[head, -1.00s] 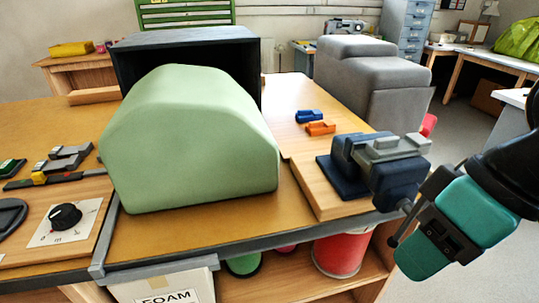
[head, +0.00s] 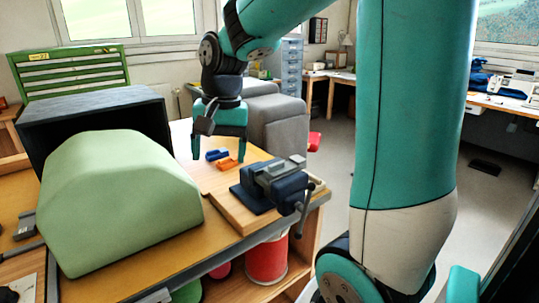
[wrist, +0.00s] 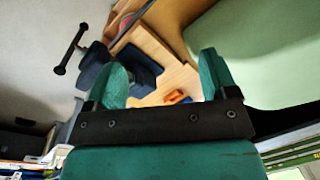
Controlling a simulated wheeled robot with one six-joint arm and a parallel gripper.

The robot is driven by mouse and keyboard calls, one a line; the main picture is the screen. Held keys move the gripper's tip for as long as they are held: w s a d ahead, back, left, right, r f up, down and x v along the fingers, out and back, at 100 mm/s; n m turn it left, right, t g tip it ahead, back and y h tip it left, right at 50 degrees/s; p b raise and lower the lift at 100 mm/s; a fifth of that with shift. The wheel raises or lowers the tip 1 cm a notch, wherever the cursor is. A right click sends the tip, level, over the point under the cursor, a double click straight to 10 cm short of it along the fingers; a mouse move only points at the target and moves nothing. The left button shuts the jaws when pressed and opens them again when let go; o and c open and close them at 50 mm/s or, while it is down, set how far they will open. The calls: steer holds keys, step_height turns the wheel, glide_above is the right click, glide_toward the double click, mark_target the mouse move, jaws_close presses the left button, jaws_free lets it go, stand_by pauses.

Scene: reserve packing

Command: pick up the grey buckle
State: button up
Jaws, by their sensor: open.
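My gripper (head: 218,153) is open and empty, pointing down over the far part of the table. Its two teal fingers stand apart in the wrist view (wrist: 162,68). A blue buckle-like piece (head: 216,155) and an orange one (head: 229,164) lie on the table near and below the fingers. The orange piece also shows between the fingers in the wrist view (wrist: 177,97). A grey piece (head: 27,223) lies at the left edge of the head view; I cannot tell if it is the grey buckle. No grey buckle shows clearly between my fingers.
A dark blue vise with grey jaws (head: 277,182) stands on a wooden board right of the coloured pieces. A large pale green block (head: 115,200) fills the table's left, before a black open box (head: 95,120). Grey padded blocks (head: 275,120) stand behind.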

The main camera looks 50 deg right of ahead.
steer(key=w+d+r+m+p, duration=0.1)
steer(key=d+r+m, duration=0.1)
steer(key=d+m, duration=0.15)
steer(key=d+r+m+p, duration=0.1)
steer(key=d+r+m, duration=0.1)
steer(key=d, duration=0.3)
steer(key=m+g+h+p, duration=0.1)
steer(key=m+p, duration=0.3)
steer(key=m, duration=0.2)
glide_above(276, 163)
step_height(276, 163, down, 9)
steer(key=shift+a+r, duration=0.1)
steer(key=shift+s+f+p, duration=0.1)
steer(key=shift+f+p, duration=1.05)
steer(key=shift+f, duration=2.05)
steer(key=shift+c, duration=0.4)
steer(key=c, duration=1)
steer(key=shift+r, duration=0.1)
steer(key=shift+c, duration=0.2)
